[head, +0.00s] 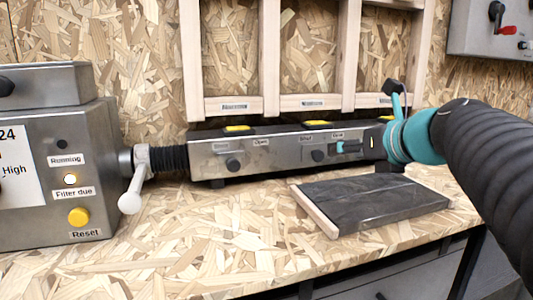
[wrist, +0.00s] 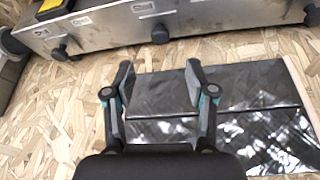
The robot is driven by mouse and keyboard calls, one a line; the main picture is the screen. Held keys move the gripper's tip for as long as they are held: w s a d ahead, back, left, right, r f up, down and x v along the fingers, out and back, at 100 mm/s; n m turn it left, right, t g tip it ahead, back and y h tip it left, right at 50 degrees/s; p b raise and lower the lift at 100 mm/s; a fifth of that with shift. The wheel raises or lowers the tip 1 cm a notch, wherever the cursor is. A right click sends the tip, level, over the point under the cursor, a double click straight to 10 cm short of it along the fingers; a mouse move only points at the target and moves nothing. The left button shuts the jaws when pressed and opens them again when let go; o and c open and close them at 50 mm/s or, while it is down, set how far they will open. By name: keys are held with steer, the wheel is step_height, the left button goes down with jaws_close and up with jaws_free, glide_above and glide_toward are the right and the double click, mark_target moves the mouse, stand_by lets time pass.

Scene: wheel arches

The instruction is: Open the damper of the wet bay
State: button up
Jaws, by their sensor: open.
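A long grey metal duct (head: 270,153) lies along the back of the bench, with black damper knobs on its front. The left knob (head: 233,164) and the middle knob (head: 318,155) show in the head view. Small labels above them seem to read Shut and Open. The wrist view shows a left knob (wrist: 60,52), a middle knob (wrist: 160,33) and a right knob (wrist: 312,15). My gripper (wrist: 159,78) is open and empty, its fingers apart below the middle knob. In the head view my arm hides the duct's right end. The bay labels are too small to read.
A dark panel (head: 370,200) lies on the bench in front of the duct, partly under my gripper. A grey control box (head: 60,180) stands at the left, beside a white-handled valve (head: 133,190). Wooden bay frames (head: 270,60) rise behind. The bench's front left is clear.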

mark_target(320, 155)
steer(key=b+x, duration=0.1)
steer(key=x, duration=0.9)
steer(key=shift+w+a+f, duration=0.1)
steer(key=shift+w+f, duration=0.05)
steer(key=shift+w, duration=0.25)
jaws_close()
